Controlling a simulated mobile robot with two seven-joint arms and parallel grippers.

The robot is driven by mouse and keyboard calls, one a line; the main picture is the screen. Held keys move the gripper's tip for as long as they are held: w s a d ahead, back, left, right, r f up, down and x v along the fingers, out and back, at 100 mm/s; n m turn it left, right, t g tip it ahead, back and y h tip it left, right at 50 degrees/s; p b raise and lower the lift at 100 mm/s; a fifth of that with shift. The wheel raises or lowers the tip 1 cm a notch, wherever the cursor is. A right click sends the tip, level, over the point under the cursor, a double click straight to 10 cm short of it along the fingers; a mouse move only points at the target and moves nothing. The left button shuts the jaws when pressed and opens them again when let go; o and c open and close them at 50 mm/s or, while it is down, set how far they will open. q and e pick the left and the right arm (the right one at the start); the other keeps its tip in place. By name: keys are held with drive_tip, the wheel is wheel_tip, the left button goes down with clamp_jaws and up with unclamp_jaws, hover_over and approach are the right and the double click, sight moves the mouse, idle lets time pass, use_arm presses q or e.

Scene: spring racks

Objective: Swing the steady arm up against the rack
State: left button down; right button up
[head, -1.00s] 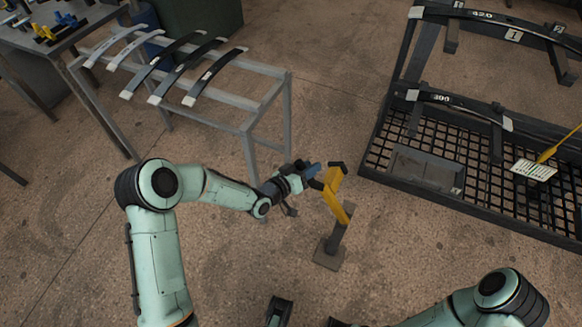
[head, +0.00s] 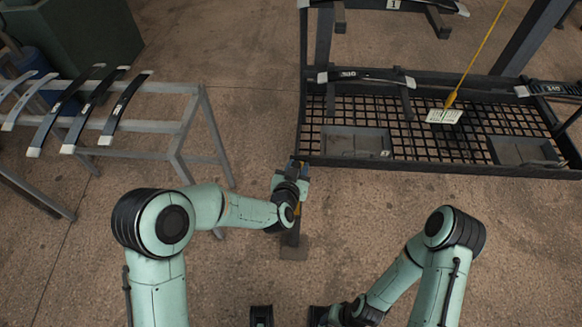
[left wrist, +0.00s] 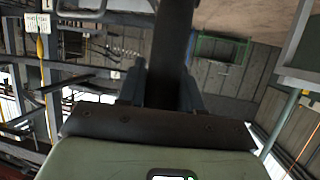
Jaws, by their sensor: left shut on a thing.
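In the left wrist view, a dark bar (left wrist: 176,45) runs between the fingers. The spring rack (head: 400,165) with its mesh floor lies just beyond. My right arm is folded at the lower right; its gripper, at the bottom edge, is unclear.
A grey stand (head: 190,118) with several dark and pale leaf springs is at the left. Grey trays (head: 357,143) and a tag (head: 444,116) on a yellow cord are at the rack. Bare floor lies between stand and rack.

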use_arm(q)
drive_tip(key=shift+s+d, duration=0.1)
drive_tip(key=shift+d, duration=0.25)
drive_tip(key=c, duration=1)
unclamp_jaws()
drive_tip(key=shift+o, duration=0.8)
drive_tip(key=shift+d, duration=0.1)
drive_tip(key=shift+s+a+r, duration=0.1)
drive_tip(key=shift+s+a, duration=0.05)
drive_tip(key=shift+a, duration=0.05)
drive_tip(key=v, duration=1.2)
drive_tip(key=shift+s, duration=0.35)
drive_tip(key=shift+r, duration=0.1)
